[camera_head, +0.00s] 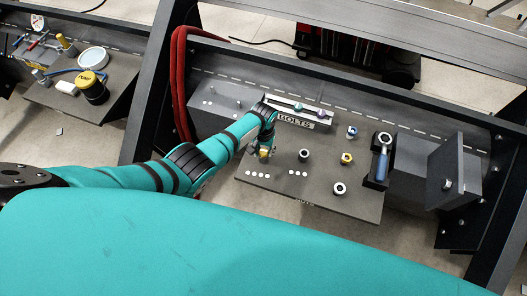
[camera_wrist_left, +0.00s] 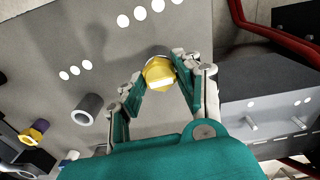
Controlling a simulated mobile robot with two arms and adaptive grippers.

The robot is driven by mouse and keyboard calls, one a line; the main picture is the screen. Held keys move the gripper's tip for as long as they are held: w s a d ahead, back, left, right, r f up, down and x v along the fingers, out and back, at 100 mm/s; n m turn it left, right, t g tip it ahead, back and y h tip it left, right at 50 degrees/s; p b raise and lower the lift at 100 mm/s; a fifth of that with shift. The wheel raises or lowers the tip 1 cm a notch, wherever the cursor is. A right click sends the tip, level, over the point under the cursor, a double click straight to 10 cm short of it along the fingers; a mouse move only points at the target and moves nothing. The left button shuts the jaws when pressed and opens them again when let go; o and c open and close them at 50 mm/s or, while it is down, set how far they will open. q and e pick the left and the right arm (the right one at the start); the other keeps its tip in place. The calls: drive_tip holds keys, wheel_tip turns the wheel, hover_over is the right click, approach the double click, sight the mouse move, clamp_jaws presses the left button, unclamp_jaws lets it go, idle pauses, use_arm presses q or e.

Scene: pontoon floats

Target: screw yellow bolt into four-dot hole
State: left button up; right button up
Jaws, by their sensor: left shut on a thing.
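My left gripper (camera_head: 265,153) is shut on the yellow bolt (camera_wrist_left: 160,74), whose hex head shows between the fingertips in the left wrist view (camera_wrist_left: 160,80). In the head view the gripper is over the left part of the grey board (camera_head: 325,197), just behind the four-dot mark (camera_head: 257,174). That mark also shows in the left wrist view (camera_wrist_left: 140,13). A dark rim edges the bolt there; the four-dot hole is mostly hidden, and I cannot tell how deep the bolt sits. My right gripper is not in view.
A three-dot mark (camera_head: 298,172) and its open socket (camera_head: 304,155) are to the right. Further right are another socket (camera_head: 340,188), a yellow-and-purple fitting (camera_head: 347,158) and a blue-handled tool (camera_head: 381,160). The BOLTS tray (camera_head: 295,119) stands behind.

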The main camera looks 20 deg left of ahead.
use_arm(q)
drive_tip(key=shift+m, duration=0.5)
drive_tip(key=m, duration=0.8)
drive_tip(key=shift+m+b, duration=0.35)
drive_tip(key=shift+m, duration=0.05)
drive_tip(key=m, duration=0.3)
drive_tip(key=o, duration=0.9)
drive_tip(key=shift+o, duration=0.2)
